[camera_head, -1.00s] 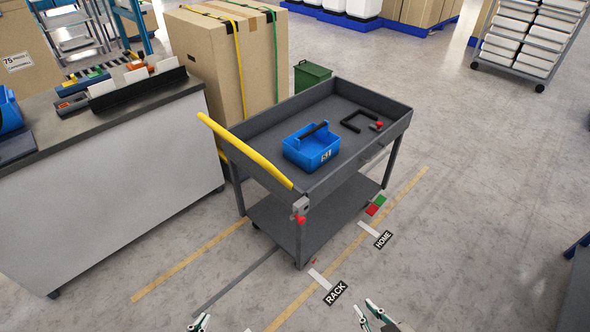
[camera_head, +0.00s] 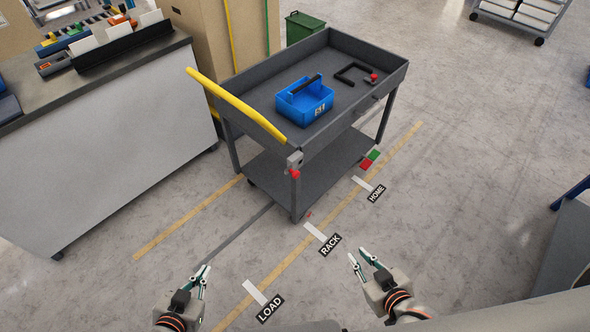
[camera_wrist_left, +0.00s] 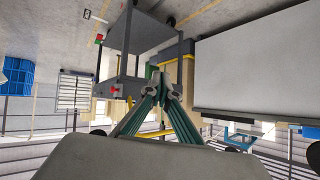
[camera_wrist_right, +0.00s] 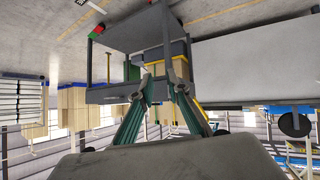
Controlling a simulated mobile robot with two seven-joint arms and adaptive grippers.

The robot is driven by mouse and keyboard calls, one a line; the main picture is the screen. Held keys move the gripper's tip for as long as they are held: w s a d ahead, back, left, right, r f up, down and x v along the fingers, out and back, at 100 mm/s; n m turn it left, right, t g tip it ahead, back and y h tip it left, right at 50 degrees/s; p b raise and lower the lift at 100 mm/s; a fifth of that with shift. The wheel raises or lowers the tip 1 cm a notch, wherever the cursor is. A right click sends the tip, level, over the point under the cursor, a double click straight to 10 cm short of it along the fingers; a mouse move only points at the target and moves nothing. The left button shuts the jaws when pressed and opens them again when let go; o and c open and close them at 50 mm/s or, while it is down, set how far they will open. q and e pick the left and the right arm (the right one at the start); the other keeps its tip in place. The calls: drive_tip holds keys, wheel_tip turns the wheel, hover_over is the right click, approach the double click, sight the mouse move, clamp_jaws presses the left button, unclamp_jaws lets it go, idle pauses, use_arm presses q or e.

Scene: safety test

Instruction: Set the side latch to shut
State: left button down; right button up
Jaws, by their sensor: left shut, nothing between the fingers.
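A grey cart (camera_head: 272,83) with a yellow handle stands ahead of me. On its near corner post, below the handle end, is a small grey fitting (camera_head: 295,158) with a red knob (camera_head: 295,174); this looks like the side latch, but its setting is too small to tell. A red knob also shows in the left wrist view (camera_wrist_left: 114,90). My left gripper (camera_head: 205,268) is shut and empty, well in front of the cart. My right gripper (camera_head: 357,254) is open and empty, also apart from the cart.
A blue tote (camera_head: 304,103) and a black bracket (camera_head: 352,72) lie in the cart's tray. A red and green marker (camera_head: 370,159) is by the cart's right side. A workbench (camera_head: 110,150) stands left. Floor labels read LOAD (camera_head: 270,309), RACK (camera_head: 330,245) and HOME (camera_head: 376,193).

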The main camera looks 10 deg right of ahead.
sight(298, 175)
drive_tip(key=shift+o, duration=0.4)
